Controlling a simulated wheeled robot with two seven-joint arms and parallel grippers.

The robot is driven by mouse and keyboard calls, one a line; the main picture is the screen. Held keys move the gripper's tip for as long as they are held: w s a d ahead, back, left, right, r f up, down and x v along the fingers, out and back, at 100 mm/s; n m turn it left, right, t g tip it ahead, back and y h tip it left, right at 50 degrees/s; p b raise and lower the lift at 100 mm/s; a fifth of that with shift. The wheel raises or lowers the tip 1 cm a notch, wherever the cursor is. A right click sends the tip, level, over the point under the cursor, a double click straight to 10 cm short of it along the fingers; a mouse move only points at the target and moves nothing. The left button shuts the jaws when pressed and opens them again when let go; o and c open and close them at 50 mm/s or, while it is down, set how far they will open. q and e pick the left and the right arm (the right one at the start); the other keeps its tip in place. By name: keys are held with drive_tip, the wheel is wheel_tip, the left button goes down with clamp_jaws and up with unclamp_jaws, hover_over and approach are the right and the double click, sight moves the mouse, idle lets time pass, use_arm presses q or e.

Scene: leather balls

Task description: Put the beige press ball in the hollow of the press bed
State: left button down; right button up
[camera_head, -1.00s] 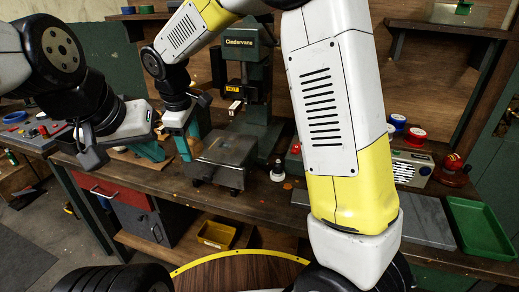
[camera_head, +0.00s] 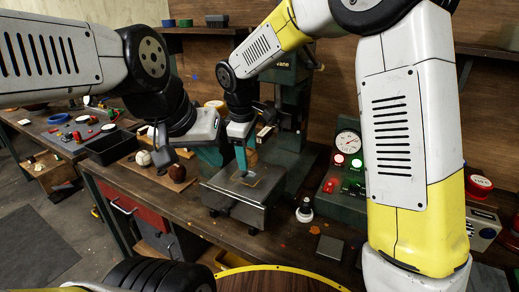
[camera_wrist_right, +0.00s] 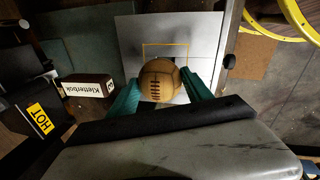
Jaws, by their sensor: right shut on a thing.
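The beige press ball (camera_wrist_right: 161,80), tan with dark laces, sits between the teal fingers of my right gripper (camera_wrist_right: 160,82) in the wrist view. The gripper is shut on it, above the press bed (camera_wrist_right: 205,38). The bed is a grey metal plate with a yellow outlined square, partly behind the ball; the hollow is not clearly seen. In the head view my right gripper (camera_head: 242,168) is over the press bed (camera_head: 225,193), and the ball cannot be made out. My left gripper (camera_head: 209,158) is left of the bed; its finger gap is hidden.
A wooden board (camera_head: 160,177) left of the bed holds a cream ball (camera_head: 143,158) and a brown ball (camera_head: 177,173). The green press (camera_head: 292,95) stands behind the bed. A control box with a gauge (camera_head: 347,143) and a small white-based object (camera_head: 305,210) are to the right.

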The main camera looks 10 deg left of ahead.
drive_tip(key=shift+w+f, duration=0.15)
drive_tip(key=shift+f, duration=1.55)
drive_tip(key=shift+f, duration=0.1)
drive_tip(key=o, duration=1.5)
